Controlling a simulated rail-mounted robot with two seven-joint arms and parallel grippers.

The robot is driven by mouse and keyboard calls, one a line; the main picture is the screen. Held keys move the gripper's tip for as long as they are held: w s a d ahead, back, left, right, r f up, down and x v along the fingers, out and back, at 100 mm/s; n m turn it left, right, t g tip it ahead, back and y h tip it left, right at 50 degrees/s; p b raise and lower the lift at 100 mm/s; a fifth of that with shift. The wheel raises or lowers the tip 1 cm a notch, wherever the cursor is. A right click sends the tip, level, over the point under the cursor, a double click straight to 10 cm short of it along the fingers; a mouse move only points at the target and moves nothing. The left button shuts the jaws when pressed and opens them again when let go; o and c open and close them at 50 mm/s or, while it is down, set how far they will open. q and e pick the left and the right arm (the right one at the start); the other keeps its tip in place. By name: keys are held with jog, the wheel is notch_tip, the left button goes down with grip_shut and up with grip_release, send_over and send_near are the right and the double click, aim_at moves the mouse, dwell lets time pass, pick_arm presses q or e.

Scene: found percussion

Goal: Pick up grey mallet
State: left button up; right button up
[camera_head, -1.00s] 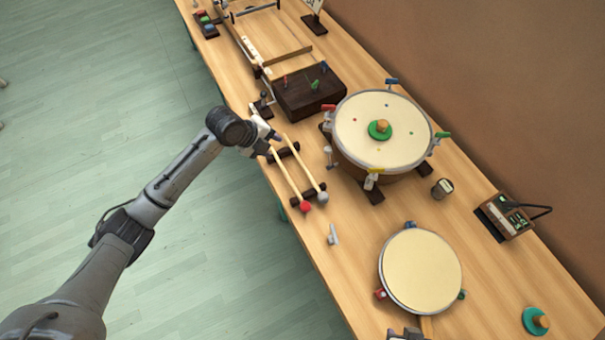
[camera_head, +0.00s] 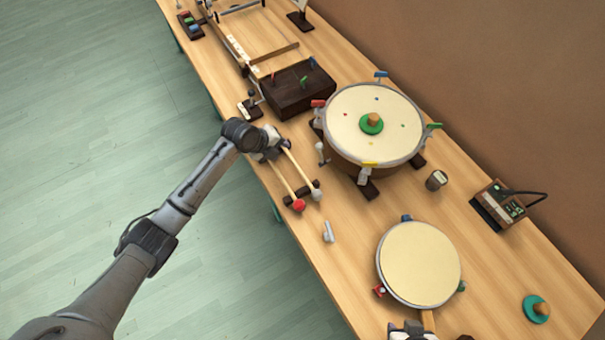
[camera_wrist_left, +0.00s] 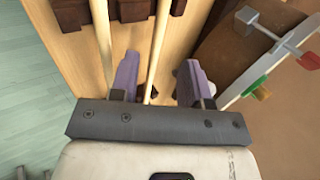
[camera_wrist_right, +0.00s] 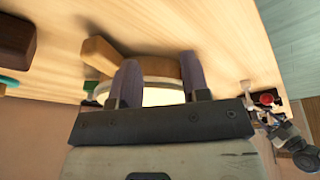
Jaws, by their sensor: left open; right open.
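The grey mallet (camera_head: 300,171) lies on a dark rack beside a red-headed mallet (camera_head: 284,180), its grey head toward the bottom of the head view. My left gripper (camera_head: 279,147) is open over the far ends of the handles. In the left wrist view the handle nearer the drum, the grey mallet's (camera_wrist_left: 158,45), runs between the open fingers (camera_wrist_left: 158,80). The red mallet's handle (camera_wrist_left: 102,45) passes outside the left finger. Both mallet heads are out of that view. My right gripper (camera_wrist_right: 160,80) is open near a small drum, at the bottom of the head view.
A large drum (camera_head: 352,110) with coloured clamps stands right of the mallets. A dark box (camera_head: 290,95) stands beyond them. A small grey piece (camera_head: 328,232) and the small round drum (camera_head: 420,265) are nearer.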

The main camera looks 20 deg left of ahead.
aim_at(287, 153)
pick_arm(q)
jog(key=b+x, duration=0.1)
jog(key=x, duration=0.4)
jog(key=shift+s+f, duration=0.1)
jog(key=shift+s, duration=0.1)
jog(key=shift+c, duration=0.2)
grip_shut()
